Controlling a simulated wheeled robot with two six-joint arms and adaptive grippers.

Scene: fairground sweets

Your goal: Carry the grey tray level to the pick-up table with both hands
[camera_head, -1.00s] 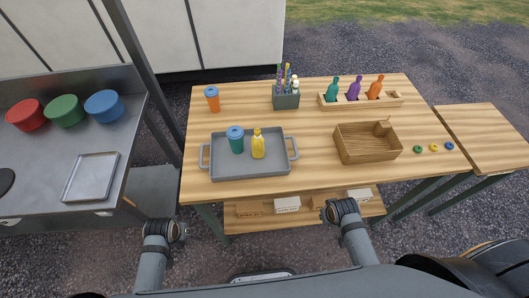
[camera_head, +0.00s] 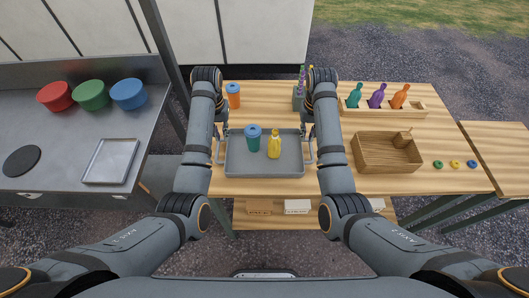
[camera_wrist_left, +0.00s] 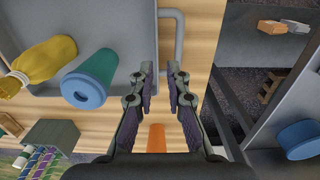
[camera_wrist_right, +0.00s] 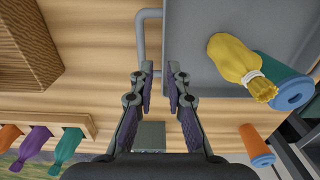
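The grey tray (camera_head: 235,165) lies flat on the wooden table (camera_head: 400,183). In the left wrist view the fingers (camera_wrist_left: 160,68) are apart above the handle (camera_wrist_left: 179,40). In the right wrist view the fingers (camera_wrist_right: 160,68) are also apart above the handle (camera_wrist_right: 140,40). Contact with either handle cannot be told.
An orange cup (camera_head: 233,97) stands behind the tray. A smaller wooden table (camera_head: 500,150) adjoins at right. A metal counter (camera_head: 60,190) with bowls stands at left.

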